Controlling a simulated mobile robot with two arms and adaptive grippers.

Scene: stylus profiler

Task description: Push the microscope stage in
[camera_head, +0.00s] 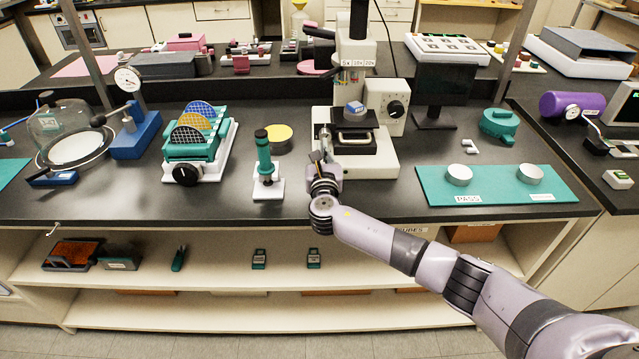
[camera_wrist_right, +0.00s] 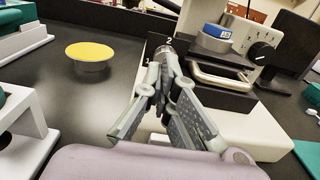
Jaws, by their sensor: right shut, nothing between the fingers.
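The stylus profiler (camera_head: 361,52) is a white instrument with a column and a knob box. Its stage (camera_head: 368,143) is a black block with a metal handle (camera_head: 353,138) on the front; a blue-ringed round piece (camera_head: 355,107) sits on top. In the wrist view the stage (camera_wrist_right: 212,99) and handle (camera_wrist_right: 222,77) are right of the fingers. My right gripper (camera_head: 319,155) is shut and empty, at the front-left of the stage, left of the handle. In the wrist view its fingertips (camera_wrist_right: 166,58) overlap the stage's left edge; I cannot tell whether they touch it. My left gripper is out of view.
A teal tool on a white base (camera_head: 266,163) and a yellow-topped disc (camera_head: 278,138) stand left of my right gripper. A teal mat (camera_head: 497,190) with two metal cylinders lies to the right. A dark monitor (camera_head: 444,90) stands behind right. Bench top in front of the mat is clear.

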